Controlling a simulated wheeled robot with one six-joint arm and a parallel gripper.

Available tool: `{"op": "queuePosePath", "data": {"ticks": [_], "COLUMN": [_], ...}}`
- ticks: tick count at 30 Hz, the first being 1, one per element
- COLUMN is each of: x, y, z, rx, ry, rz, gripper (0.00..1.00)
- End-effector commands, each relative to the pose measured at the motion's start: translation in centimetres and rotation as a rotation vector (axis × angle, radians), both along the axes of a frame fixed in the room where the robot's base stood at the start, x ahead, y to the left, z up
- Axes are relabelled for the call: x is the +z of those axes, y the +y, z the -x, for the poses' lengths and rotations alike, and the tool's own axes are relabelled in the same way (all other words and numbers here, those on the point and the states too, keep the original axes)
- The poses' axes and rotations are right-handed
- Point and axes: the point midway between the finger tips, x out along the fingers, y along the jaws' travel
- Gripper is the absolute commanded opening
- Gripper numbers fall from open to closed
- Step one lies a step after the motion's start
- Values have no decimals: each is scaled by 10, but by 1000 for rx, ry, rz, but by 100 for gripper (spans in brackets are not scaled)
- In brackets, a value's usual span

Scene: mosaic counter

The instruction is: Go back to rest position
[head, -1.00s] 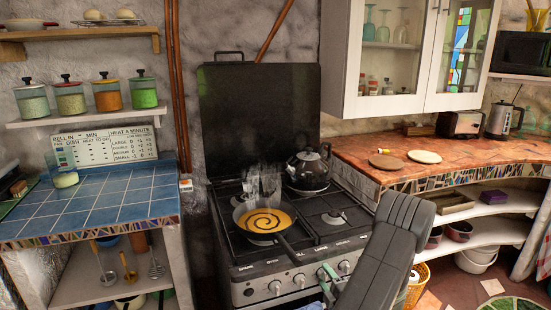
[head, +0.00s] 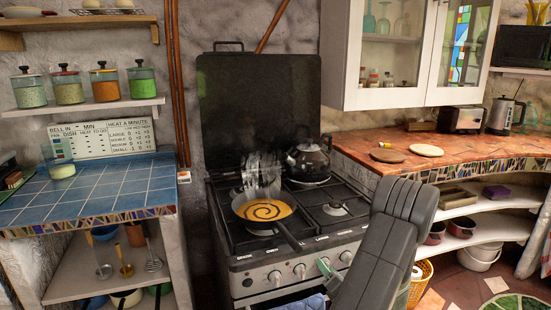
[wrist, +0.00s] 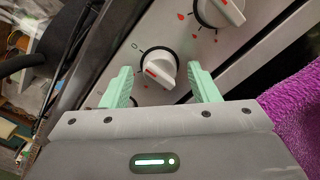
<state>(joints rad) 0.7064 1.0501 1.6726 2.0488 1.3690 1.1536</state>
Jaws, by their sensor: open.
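My gripper (wrist: 162,84) is open, its two pale green fingers spread in the wrist view. A white stove knob (wrist: 158,70) with a red mark shows between the fingertips; I cannot tell whether they touch it. In the head view my gripper (head: 325,270) is low at the stove's front panel, mostly hidden behind my dark grey arm (head: 385,245). My arm reaches down and left from the right of the stove.
A frying pan (head: 263,210) with orange, dark-spiralled food sits on the stove (head: 325,240), vapour above it. Its handle points toward the front panel. A black kettle (head: 308,162) stands behind. Purple cloth (wrist: 290,115) is close at right in the wrist view. Blue-tiled counter (head: 95,190) is at left.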

Motion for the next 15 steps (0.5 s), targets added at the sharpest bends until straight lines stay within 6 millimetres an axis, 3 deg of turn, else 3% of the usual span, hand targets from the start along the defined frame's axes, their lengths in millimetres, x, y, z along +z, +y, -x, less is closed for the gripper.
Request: {"op": "queuePosePath", "data": {"ticks": [15], "x": [-3], "y": [-1], "z": [0], "rx": [0], "ry": [-159], "rz": [437], "gripper": [55]}}
